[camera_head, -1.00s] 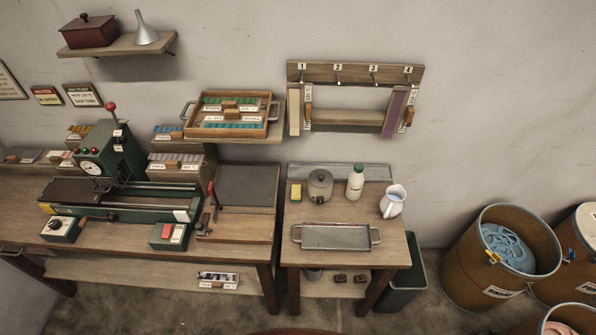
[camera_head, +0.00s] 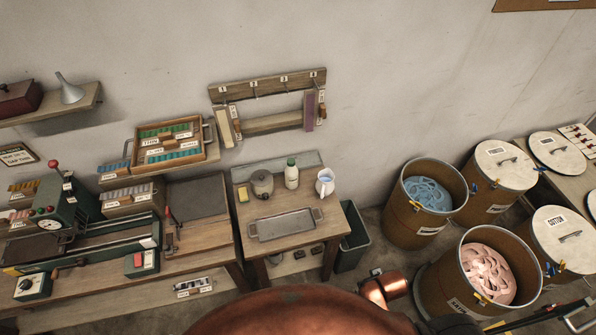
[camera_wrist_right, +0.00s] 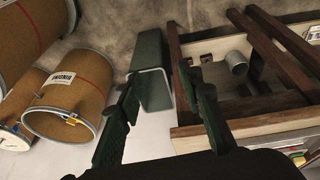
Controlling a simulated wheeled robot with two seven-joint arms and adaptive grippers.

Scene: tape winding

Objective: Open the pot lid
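The grey pot (camera_head: 262,184) stands upright on the small wooden table, left of the white bottle. Its lid (camera_head: 262,175), with a small knob, appears to sit on top. My right gripper (camera_wrist_right: 165,88) is open and empty in the right wrist view, its two dark green fingers well apart. In the head view my copper-coloured arm crosses the bottom edge, and the dark right gripper (camera_head: 570,315) is at the lower right, far from the pot. My left gripper is not in view.
A metal tray (camera_head: 285,225) lies in front of the pot; a yellow sponge (camera_head: 243,193) and white jug (camera_head: 325,183) flank it. A green bin (camera_head: 353,240) stands right of the table. Drums of blue (camera_head: 426,195) and pink (camera_head: 487,272) material stand at the right.

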